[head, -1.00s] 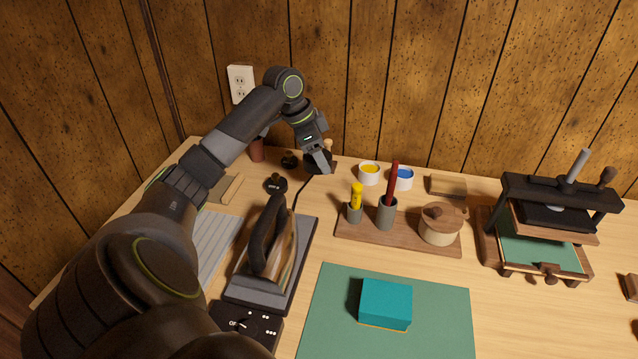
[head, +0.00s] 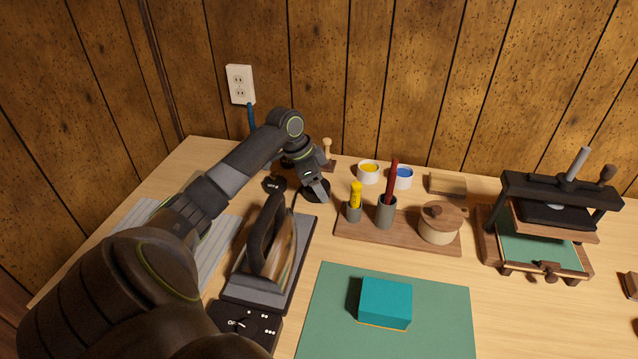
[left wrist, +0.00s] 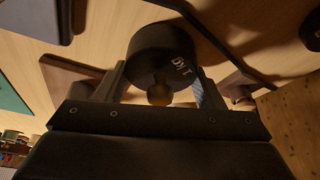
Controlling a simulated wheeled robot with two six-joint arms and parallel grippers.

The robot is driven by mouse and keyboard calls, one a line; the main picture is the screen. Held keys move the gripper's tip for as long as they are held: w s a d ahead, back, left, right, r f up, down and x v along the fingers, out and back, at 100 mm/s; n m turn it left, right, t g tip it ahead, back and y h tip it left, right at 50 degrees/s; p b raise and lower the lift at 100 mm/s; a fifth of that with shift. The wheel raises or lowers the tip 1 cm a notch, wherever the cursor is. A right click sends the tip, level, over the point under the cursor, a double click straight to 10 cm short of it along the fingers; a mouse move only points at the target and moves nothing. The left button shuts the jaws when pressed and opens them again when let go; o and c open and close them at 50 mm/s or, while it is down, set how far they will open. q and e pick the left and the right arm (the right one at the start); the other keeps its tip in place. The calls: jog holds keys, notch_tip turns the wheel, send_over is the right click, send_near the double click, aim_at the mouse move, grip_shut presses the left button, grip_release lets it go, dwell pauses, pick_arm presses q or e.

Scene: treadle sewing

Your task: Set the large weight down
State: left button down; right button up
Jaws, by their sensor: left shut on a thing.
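The large weight (head: 321,194) is a black, squat cylinder with pale lettering. In the left wrist view the weight (left wrist: 158,50) sits at the fingertips, its small brass-coloured knob between the two fingers. My left gripper (head: 314,184) is shut on it, with the fingers pointing down; its fingers also show in the left wrist view (left wrist: 160,90). The weight is just behind the brown tool tray and right of the iron's cord. I cannot tell whether its base touches the table. My right gripper is not in view.
A smaller black weight (head: 274,184) stands to the left. The iron (head: 268,245) on its pad is nearer. The tool tray (head: 350,232) holds cups and a lidded pot. Paint pots (head: 368,173) stand behind. A teal box (head: 385,303) lies on the green mat (head: 440,320).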

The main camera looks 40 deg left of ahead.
pick_arm(q)
jog(key=shift+c, duration=1.8)
grip_release()
jog(key=v, duration=1.2)
jog(key=shift+p, duration=0.35)
